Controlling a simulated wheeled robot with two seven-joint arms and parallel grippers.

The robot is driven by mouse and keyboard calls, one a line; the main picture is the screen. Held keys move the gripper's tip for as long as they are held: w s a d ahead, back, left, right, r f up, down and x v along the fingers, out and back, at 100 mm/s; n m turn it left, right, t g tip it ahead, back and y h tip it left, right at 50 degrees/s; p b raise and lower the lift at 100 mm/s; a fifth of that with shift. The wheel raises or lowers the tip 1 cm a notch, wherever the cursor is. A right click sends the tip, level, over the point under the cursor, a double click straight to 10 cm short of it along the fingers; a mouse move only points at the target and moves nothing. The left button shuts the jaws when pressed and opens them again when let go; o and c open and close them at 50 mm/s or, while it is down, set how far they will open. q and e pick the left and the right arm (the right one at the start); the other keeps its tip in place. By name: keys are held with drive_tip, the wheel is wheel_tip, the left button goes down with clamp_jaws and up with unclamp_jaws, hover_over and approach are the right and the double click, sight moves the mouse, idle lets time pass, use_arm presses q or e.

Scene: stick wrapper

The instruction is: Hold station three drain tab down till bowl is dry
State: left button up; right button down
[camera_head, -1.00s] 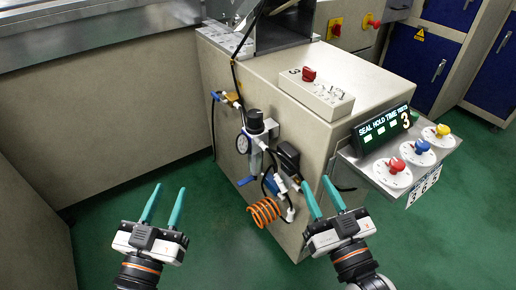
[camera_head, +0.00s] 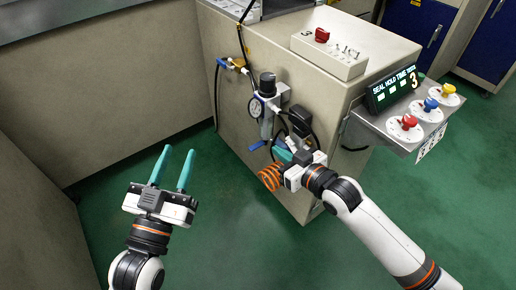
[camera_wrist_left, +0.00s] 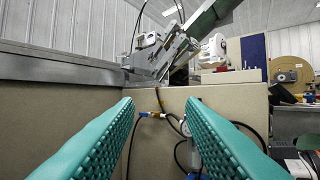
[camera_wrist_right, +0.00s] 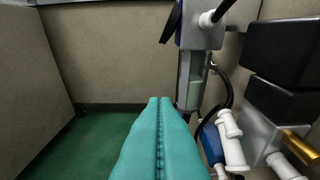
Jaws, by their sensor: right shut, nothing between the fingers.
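The air filter unit with its dark knob and gauge (camera_head: 257,107) is on the front of the beige machine. Its clear bowl (camera_wrist_right: 192,80) shows up close in the right wrist view, with a pale greenish band low inside. I cannot tell which part is the drain tab. My left gripper (camera_head: 178,151) is open and empty, away from the unit.
An orange coiled hose (camera_head: 271,177) hangs by my right gripper. White fittings (camera_wrist_right: 232,140) and a brass fitting (camera_wrist_right: 298,145) crowd the right side. A display reading 3 (camera_head: 393,89) and coloured knobs (camera_head: 409,122) stand right. Green floor at left is clear.

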use_arm(q)
drive_tip(key=shift+r, duration=0.1)
use_arm(e)
drive_tip(key=shift+w+d+f, duration=0.2)
drive_tip(key=shift+w+f, duration=0.05)
drive_tip(key=shift+a, duration=0.1)
